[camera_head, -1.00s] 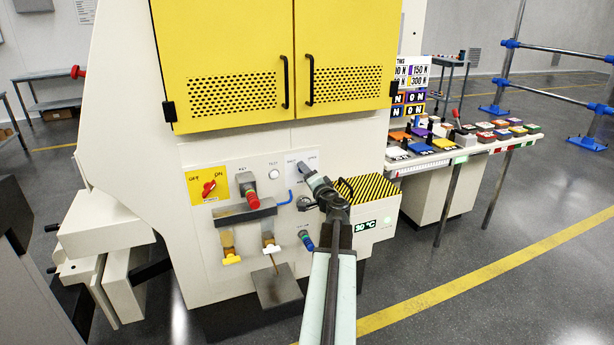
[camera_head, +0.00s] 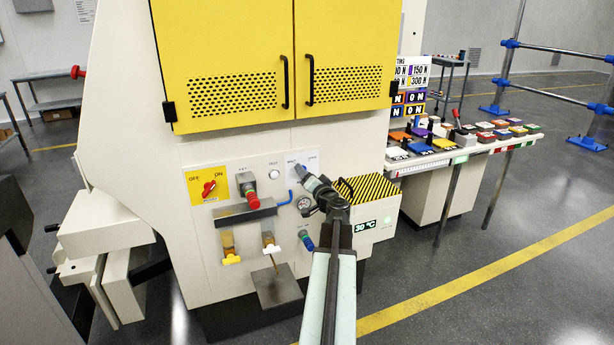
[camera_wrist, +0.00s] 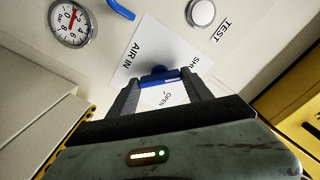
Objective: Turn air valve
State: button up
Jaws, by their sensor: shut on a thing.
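The air valve's blue handle (camera_wrist: 158,77) lies between the two fingers of my gripper (camera_wrist: 163,86) in the wrist view. The fingers are shut on the handle, one on each side. A white plate (camera_wrist: 133,68) behind it reads AIR IN, with OPEN below the handle and part of SHUT at its upper right. In the head view my gripper (camera_head: 303,171) reaches the white machine panel from the lower right and covers most of the valve. I cannot tell exactly which mark the handle points to.
A round gauge (camera_wrist: 73,22) with a red needle and a blue hose (camera_wrist: 120,9) are near the valve. A TEST button (camera_head: 274,174), a red key knob (camera_head: 253,199) and a red ON/OFF switch (camera_head: 209,188) are to the left. A striped box (camera_head: 368,190) stands right of my gripper.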

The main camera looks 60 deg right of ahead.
jog(key=o, duration=1.4)
jog(key=shift+c, duration=0.2)
jog(key=v, duration=0.7)
jog(key=shift+s+a, duration=0.2)
jog(key=shift+a, duration=0.1)
